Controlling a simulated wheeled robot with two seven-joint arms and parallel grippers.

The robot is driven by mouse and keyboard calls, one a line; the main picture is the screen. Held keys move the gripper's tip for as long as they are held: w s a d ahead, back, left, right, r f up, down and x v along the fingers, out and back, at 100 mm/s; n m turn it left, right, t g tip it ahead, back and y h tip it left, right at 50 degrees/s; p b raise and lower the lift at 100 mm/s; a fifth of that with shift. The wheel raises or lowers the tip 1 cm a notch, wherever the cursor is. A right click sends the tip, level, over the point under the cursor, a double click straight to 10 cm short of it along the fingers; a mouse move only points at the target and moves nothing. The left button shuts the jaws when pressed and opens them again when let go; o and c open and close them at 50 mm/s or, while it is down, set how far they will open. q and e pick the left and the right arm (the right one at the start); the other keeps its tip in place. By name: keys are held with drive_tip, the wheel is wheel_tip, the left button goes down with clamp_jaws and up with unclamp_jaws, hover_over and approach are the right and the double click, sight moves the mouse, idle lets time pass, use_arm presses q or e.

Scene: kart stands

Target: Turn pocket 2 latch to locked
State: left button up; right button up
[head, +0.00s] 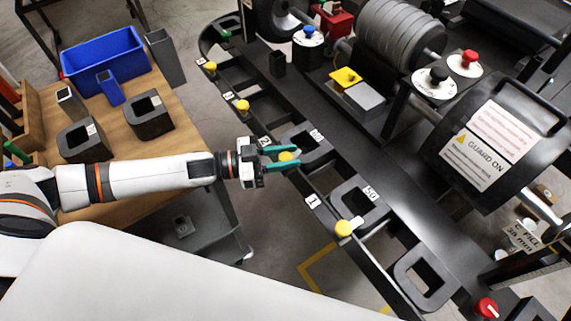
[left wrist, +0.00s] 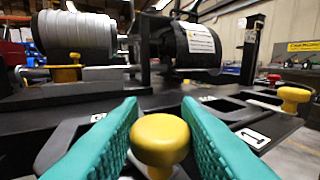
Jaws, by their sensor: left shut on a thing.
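The pocket 2 latch has a round yellow knob (head: 286,157) on the front rail, beside the white label 2 (head: 264,142). My left gripper (head: 284,157) reaches in from the left and has its two teal fingers on either side of this knob. In the left wrist view the knob (left wrist: 160,140) sits between the teal fingers (left wrist: 160,138), which are shut on it. I cannot tell from these frames whether the latch is locked. The pocket 2 block (head: 308,144), a dark frame with a square opening, lies just beyond the knob. My right gripper is not in view.
Another yellow knob (head: 344,228) stands near label 1 (head: 312,201); it also shows in the left wrist view (left wrist: 294,95). More yellow knobs (head: 242,105) line the rail farther up. A guard cover (head: 492,145) stands at right. A wooden table (head: 180,135) with a blue bin (head: 105,62) is at left.

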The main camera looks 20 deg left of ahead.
use_arm(q)
drive_tip(key=m+g+h+b, duration=0.1)
drive_tip(key=m+g, duration=0.1)
drive_tip(key=g, duration=0.1)
drive_tip(key=shift+f+h, duration=0.1)
drive_tip(key=shift+h, duration=0.2)
drive_tip(key=shift+m+g+b, duration=0.3)
drive_tip(key=shift+m+g, duration=0.7)
drive_tip(key=shift+g, duration=0.4)
drive_tip(key=shift+g+h, duration=0.3)
drive_tip(key=shift+g, duration=0.1)
drive_tip(key=o, duration=0.9)
drive_tip(key=shift+o, duration=0.2)
drive_tip(key=s+a+b, duration=0.1)
drive_tip(key=a+b, duration=0.1)
drive_tip(key=a, duration=1)
drive_tip(key=shift+b, duration=0.4)
